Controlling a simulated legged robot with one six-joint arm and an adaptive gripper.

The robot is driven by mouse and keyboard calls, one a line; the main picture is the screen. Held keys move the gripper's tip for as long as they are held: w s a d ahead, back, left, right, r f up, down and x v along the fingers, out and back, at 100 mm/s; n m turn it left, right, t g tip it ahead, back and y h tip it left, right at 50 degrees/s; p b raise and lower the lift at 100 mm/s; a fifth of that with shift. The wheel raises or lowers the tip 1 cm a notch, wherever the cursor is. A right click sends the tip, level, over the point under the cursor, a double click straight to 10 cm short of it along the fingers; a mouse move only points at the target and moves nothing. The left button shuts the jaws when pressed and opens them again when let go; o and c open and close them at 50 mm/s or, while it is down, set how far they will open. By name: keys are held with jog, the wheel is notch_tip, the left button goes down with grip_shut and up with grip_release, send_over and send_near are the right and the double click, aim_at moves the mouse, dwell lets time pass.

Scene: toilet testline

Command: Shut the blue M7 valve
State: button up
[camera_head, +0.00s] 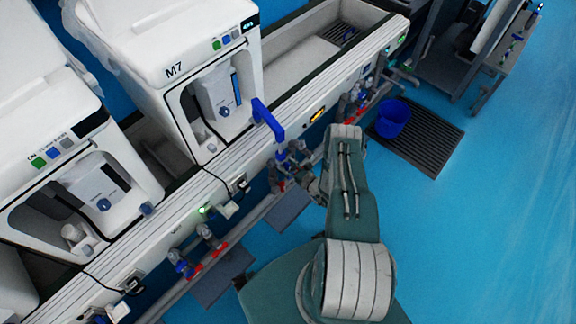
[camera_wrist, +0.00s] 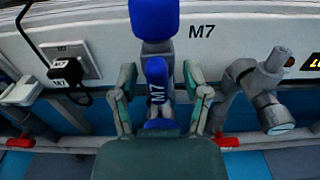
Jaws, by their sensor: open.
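The M7 valve has a blue handle (camera_wrist: 157,80) marked "M7", seen in the wrist view between the two fingers of my gripper (camera_wrist: 160,86). My gripper is open, with a finger on either side of the handle; I cannot tell whether either touches it. A larger blue piece (camera_wrist: 154,18) stands above the handle on a grey stem. In the head view a bent blue piece (camera_head: 268,120) rises beside the M7 machine (camera_head: 174,70), above the pipe fittings. My gripper (camera_head: 316,186) is close to these fittings there, partly hidden by my arm.
A grey valve body (camera_wrist: 268,100) and red fittings (camera_wrist: 226,141) lie right of my gripper. A socket with a black plug (camera_wrist: 66,72) is at left. A blue bucket (camera_head: 391,120) stands on a floor grate (camera_head: 432,150). Blue floor at right is open.

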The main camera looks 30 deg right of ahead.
jog(key=c, duration=0.6)
jog(key=shift+a, duration=0.15)
grip_shut()
jog(key=shift+m, duration=0.3)
jog(key=m, duration=0.3)
jog(key=shift+w+d+m, duration=0.1)
jog(key=shift+d+m, duration=0.1)
jog(key=shift+m, duration=0.1)
jog(key=m, duration=0.4)
jog(key=shift+d, duration=0.1)
jog(key=m, duration=0.5)
jog(key=shift+m, duration=0.4)
jog(key=shift+f+m, duration=0.2)
jog(key=shift+m, duration=1.8)
jog(key=shift+f, duration=0.1)
jog(key=o, duration=0.6)
grip_release()
jog(key=shift+d, duration=0.1)
